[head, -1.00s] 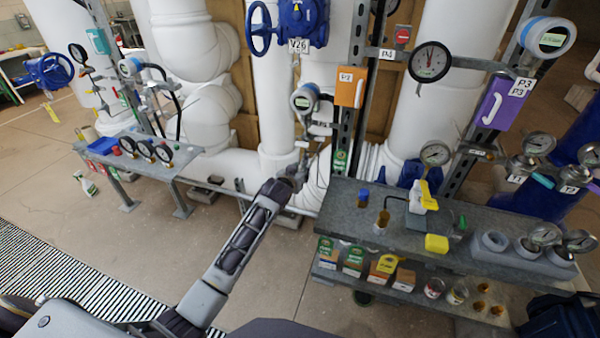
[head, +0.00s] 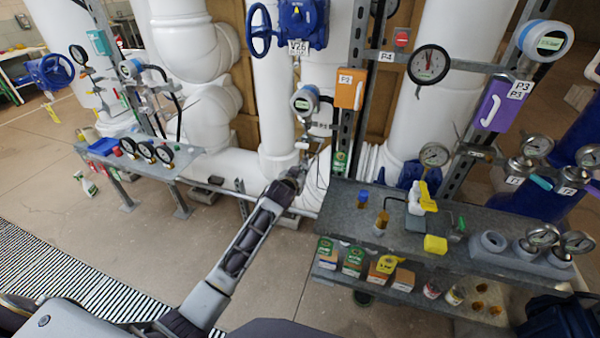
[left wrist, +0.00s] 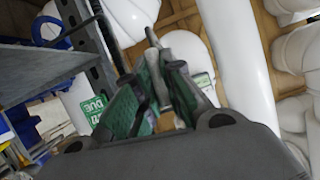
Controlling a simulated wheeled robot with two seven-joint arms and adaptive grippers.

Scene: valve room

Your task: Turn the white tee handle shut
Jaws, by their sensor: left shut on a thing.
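My left gripper (head: 300,170) reaches in from below to the small pipework under the orange box, in front of the white pipes. In the left wrist view its two green-padded fingers (left wrist: 160,95) are closed around a slim, pale grey-white part, which I take to be the white tee handle (left wrist: 182,46). In the head view a small white piece (head: 303,145) shows just above the fingertips. Most of the handle is hidden by the fingers, so its exact angle cannot be told. My right gripper is not in view.
A grey bench (head: 470,213) with bottles, cups and gauges stands right of my left arm. An orange box (head: 350,92) and a round gauge (head: 429,64) are above. A smaller gauge table (head: 180,165) stands left. The floor (head: 140,245) between is clear.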

